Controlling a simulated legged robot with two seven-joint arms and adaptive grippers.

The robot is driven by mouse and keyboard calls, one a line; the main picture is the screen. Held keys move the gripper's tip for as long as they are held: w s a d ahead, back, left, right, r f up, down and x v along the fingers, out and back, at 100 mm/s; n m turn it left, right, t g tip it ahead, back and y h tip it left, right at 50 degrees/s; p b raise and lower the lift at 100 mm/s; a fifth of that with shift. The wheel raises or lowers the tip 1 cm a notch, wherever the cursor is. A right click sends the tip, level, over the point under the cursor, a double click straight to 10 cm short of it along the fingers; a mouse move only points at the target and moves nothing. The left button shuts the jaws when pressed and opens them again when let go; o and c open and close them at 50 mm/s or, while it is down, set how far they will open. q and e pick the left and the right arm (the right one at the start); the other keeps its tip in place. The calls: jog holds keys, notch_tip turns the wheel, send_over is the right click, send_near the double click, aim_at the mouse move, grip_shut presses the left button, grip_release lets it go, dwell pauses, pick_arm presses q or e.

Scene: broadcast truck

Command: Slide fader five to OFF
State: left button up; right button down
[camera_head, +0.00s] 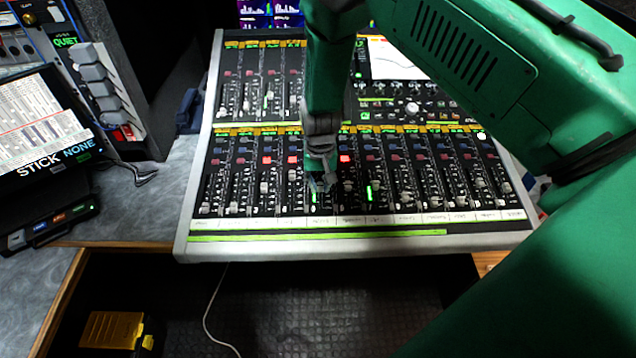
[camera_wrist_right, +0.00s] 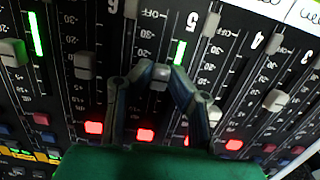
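The mixing console (camera_head: 183,240) has a front row of faders, where the right arm reaches down from above. My right gripper (camera_head: 322,185) is low over the middle of this row. In the wrist view, my right gripper (camera_wrist_right: 160,70) has its two fingertips drawn in on both sides of a grey fader cap (camera_wrist_right: 159,82), and they look closed on it. The printed 5 stands just above and right of this cap, and a lit green meter is beside it. The cap sits partway along its slot, away from the OFF marks. My left gripper is not in view.
Neighbouring fader caps stand close on both sides, such as one to the left (camera_wrist_right: 85,65) and one to the right (camera_wrist_right: 210,24). Lit red buttons (camera_wrist_right: 146,135) lie close to the gripper. A side panel with a screen (camera_head: 40,125) stands left of the console.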

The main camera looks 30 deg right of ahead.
aim_at(320, 210)
jog(key=shift+w+a+r, duration=0.1)
jog(key=shift+w+a, duration=0.05)
jog(key=shift+s, duration=0.35)
jog(key=s, duration=0.1)
jog(key=s+a+p, duration=0.1)
jog(key=s+a, duration=0.1)
jog(key=shift+s+a+f+p, duration=0.1)
jog(key=shift+s+f+p, duration=0.2)
jog(key=shift+s+f, duration=0.1)
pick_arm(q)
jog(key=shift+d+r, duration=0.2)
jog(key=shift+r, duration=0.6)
pick_arm(e)
jog(key=shift+s+a+f, duration=0.15)
jog(key=shift+s+a, duration=0.1)
jog(key=shift+a, duration=0.1)
jog(key=c, duration=1.5)
grip_release()
jog(key=shift+d, duration=0.1)
jog(key=shift+c, duration=0.2)
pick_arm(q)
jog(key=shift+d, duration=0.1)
